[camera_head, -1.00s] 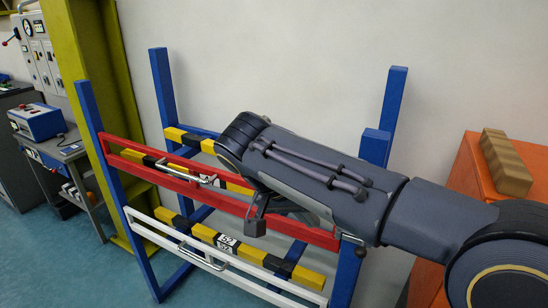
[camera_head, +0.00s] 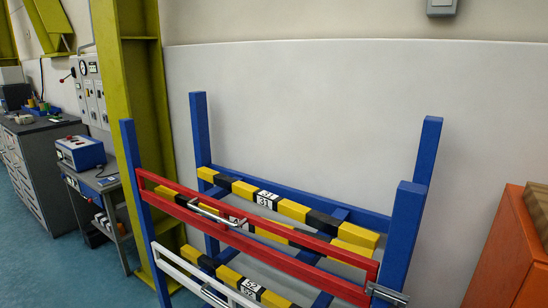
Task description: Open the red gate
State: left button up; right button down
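The red gate (camera_head: 285,260) is a long red frame across the front of a blue rack (camera_head: 402,235). It slopes down from the left blue post (camera_head: 143,205) to the right one. A metal handle (camera_head: 217,216) sits on its left half, and a metal latch piece (camera_head: 387,294) is at its right end by the right post. The red gate lies across the rack front and looks closed. A white gate (camera_head: 187,272) with its own handle is below it. Neither of my grippers is in view.
Yellow-black bars marked 31 (camera_head: 262,197) and 52 (camera_head: 250,288) lie behind the gates. A yellow-green column (camera_head: 148,100) stands left of the rack, with a blue box on a bench (camera_head: 80,152) beyond. An orange cabinet (camera_head: 508,255) stands at right, with a gap beside the rack.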

aim_at(350, 293)
jog(key=i+j+u, duration=0.1)
jog(key=j+u, duration=0.25)
jog(key=i+j+u, duration=0.1)
jog(key=u, duration=0.3)
jog(key=i+j+u, duration=0.15)
jog(key=u, duration=0.2)
jog(key=i, duration=0.1)
